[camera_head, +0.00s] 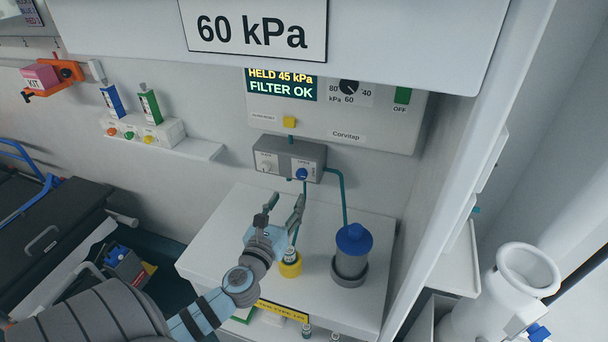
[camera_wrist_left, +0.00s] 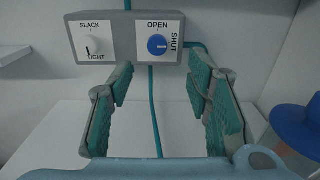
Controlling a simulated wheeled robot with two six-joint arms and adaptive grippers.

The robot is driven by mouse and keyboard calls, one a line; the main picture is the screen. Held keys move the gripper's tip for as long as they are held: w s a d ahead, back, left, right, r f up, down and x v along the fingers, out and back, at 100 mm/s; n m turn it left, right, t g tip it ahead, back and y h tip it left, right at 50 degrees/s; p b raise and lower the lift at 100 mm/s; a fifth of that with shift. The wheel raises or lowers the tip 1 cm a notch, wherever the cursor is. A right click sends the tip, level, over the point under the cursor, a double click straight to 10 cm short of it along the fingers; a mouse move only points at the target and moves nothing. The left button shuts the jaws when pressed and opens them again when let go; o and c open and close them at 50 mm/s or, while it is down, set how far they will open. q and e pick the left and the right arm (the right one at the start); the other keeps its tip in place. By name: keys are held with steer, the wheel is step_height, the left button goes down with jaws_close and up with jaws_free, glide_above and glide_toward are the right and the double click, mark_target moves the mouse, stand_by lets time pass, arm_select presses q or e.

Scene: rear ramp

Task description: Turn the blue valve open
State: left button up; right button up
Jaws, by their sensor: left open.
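The blue valve (camera_head: 302,173) is a small round knob on the right half of a grey box on the wall. In the left wrist view the blue valve (camera_wrist_left: 157,45) sits on a white plate marked OPEN at the top and SHUT at the right; its pale pointer mark seems to point right, toward SHUT. My left gripper (camera_head: 285,200) is open and empty, below and in front of the grey box, apart from the valve. In the left wrist view its two fingers (camera_wrist_left: 162,88) stand wide apart, below the valve. My right gripper is not in view.
A white knob (camera_wrist_left: 93,46) marked SLACK and TIGHT is left of the valve. Teal tubes (camera_head: 343,195) run down from the box. A blue-capped canister (camera_head: 351,258) and a yellow-based vial (camera_head: 290,268) stand on the white counter (camera_head: 225,235). A control panel (camera_head: 340,125) hangs above.

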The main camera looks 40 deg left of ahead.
mark_target(301, 175)
arm_select(q)
steer(key=x, duration=1)
steer(key=shift+w+a+f, duration=0.2)
steer(key=shift+a, duration=0.15)
steer(key=shift+w+b, duration=0.3)
steer(key=shift+w, duration=0.1)
steer(key=shift+s+a, duration=0.1)
jaws_close()
